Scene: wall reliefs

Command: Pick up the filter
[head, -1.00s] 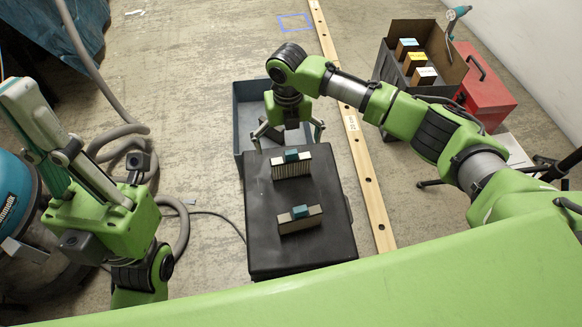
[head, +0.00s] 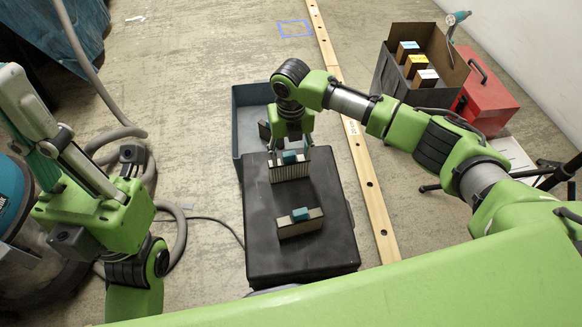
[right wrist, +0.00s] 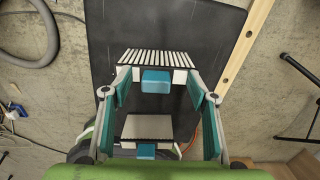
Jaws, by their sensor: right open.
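Two pale pleated filters with teal grips lie on a black case (head: 262,235). The far filter (head: 290,174) also shows in the right wrist view (right wrist: 160,60), with its teal block between my fingers. The near filter (head: 300,229) also shows low in the right wrist view (right wrist: 148,127). My right gripper (head: 290,152) is open, its fingers at both ends of the far filter; I cannot tell whether they touch it. My left gripper (head: 38,122) is raised at the left, away from the filters; its jaw opening is unclear.
A grey open bin (head: 240,125) stands behind the case. A wooden plank (head: 363,180) runs along its right. A dark box (head: 385,75) with several small blocks and a red toolbox (head: 487,100) stand at the back right. A hose (head: 178,225) lies at the left.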

